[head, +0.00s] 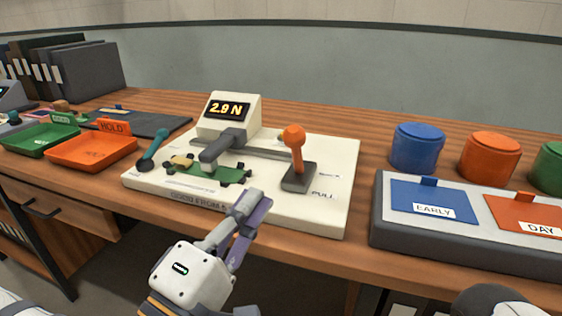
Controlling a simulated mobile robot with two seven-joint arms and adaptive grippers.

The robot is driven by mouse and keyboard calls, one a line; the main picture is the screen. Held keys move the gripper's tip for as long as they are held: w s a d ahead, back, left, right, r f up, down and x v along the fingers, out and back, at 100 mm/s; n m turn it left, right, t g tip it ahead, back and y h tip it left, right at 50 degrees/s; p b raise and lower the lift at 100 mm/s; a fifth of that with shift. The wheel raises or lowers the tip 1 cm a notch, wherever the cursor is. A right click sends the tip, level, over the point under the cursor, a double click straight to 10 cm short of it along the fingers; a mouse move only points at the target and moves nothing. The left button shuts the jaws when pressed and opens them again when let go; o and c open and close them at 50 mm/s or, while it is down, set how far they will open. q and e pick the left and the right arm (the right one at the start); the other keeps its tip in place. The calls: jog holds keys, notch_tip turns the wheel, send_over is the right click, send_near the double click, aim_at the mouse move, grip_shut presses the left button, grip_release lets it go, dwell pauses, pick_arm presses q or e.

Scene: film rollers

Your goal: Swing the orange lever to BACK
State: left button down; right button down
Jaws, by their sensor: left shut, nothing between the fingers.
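The orange lever (295,148) has a round orange knob on an orange shaft and stands nearly upright from a dark grey base (300,178). It is at the right side of a cream-coloured device (325,218). A label reading PULL is on the plate near the lever; another label behind it is too small to read. My left gripper (252,203) is shut and empty at the device's front edge, in front of and left of the lever, apart from it. My right gripper is not seen.
The device carries a display (229,108) reading 2.9 N, a teal lever (153,150) and a green piece (215,174). Green (40,137) and orange (92,150) trays are left. EARLY and DAY panels (470,244) stand right, with blue (417,147) and orange (490,156) canisters behind.

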aim_at(290, 146)
pick_arm(q)
jog(key=x, duration=0.9)
jog(key=shift+w+r+p, duration=0.1)
jog(key=shift+w+p, duration=0.05)
jog(key=shift+p, duration=0.25)
